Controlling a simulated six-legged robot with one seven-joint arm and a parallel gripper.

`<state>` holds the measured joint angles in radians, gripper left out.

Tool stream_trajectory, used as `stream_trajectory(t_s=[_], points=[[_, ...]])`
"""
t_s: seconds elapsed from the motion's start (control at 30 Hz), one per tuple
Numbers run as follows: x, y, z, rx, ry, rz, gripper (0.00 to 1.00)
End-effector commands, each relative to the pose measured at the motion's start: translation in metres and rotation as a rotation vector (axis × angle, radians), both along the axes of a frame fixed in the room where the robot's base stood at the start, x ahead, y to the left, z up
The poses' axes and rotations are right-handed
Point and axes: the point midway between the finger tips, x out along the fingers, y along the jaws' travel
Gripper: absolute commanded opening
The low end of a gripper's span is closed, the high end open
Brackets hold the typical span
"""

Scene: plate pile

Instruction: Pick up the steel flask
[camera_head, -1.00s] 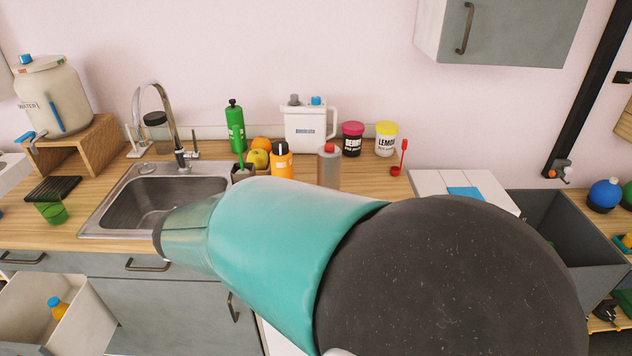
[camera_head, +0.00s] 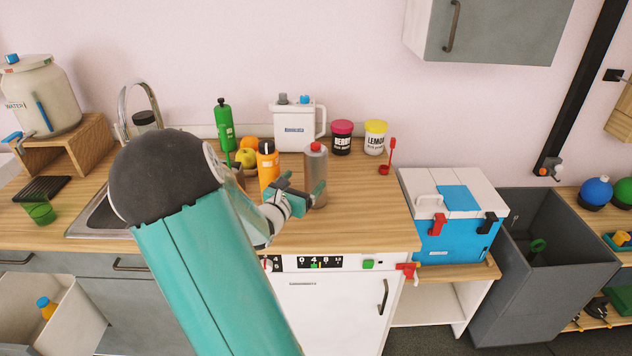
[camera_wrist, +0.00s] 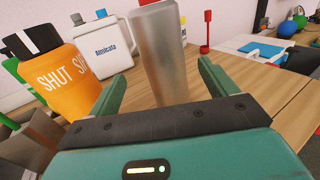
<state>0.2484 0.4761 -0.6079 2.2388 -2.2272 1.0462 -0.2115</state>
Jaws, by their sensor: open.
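The steel flask (camera_head: 316,165) is a grey cylinder with a red cap, upright on the wooden counter in the head view. In the wrist view the flask (camera_wrist: 158,60) stands between and just beyond my two finger tips, its top cut off by the frame. My gripper (camera_head: 304,190) is open, its green fingers close to the flask from the front left. In the wrist view my gripper (camera_wrist: 160,88) has nothing held between its fingers. Whether a finger touches the flask I cannot tell.
An orange bottle (camera_wrist: 65,75) stands close left of the flask. A white jug (camera_head: 297,125) is behind it. Berry and lemon jars (camera_head: 342,138) and a red spoon (camera_head: 388,155) stand to the right. The counter right of the flask (camera_head: 370,210) is clear.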

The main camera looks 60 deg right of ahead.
Motion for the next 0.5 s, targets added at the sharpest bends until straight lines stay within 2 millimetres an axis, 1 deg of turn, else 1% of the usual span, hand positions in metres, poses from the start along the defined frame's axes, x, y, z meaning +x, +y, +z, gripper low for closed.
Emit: stream_trajectory(t_s=[0.03, 0.1, 0.2, 0.37, 0.5], points=[[-0.003, -0.011, 0.000, -0.001, 0.001, -0.004, 0.85], [-0.003, -0.023, 0.000, -0.001, 0.001, -0.004, 0.85], [-0.003, -0.035, 0.000, 0.000, -0.001, -0.003, 0.85], [-0.005, -0.046, 0.000, 0.000, 0.000, -0.003, 0.85], [-0.008, -0.067, -0.001, 0.000, 0.000, -0.004, 0.85]])
